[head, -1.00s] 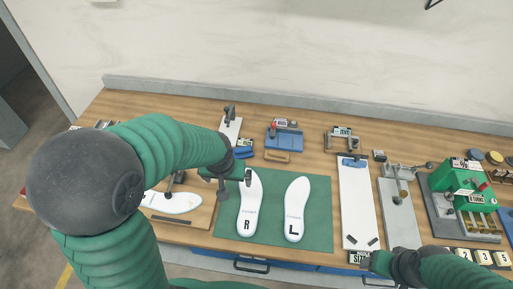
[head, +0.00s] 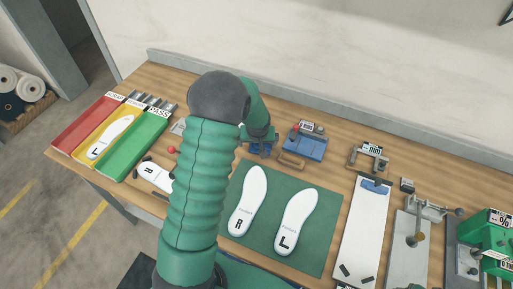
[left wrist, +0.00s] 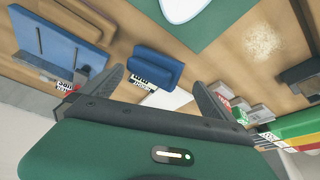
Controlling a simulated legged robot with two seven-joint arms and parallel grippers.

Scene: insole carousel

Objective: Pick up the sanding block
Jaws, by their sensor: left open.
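A small blue block (head: 254,151) with a label, which looks like the sanding block, lies on the wooden bench behind the green mat. My left gripper (head: 260,137) is over it and hides part of it in the head view. In the left wrist view the blue block (left wrist: 157,68) lies between and beyond the open fingers (left wrist: 157,82). The jaws are empty, and I see no contact with the block. My right gripper does not show.
The blue fixture (head: 306,145) and a brown wooden piece (head: 290,160) are close to the right of the block. The green mat (head: 262,235) holds two white insoles. Red, yellow and green trays (head: 135,143) are at the left. A white board (head: 362,230) is farther right.

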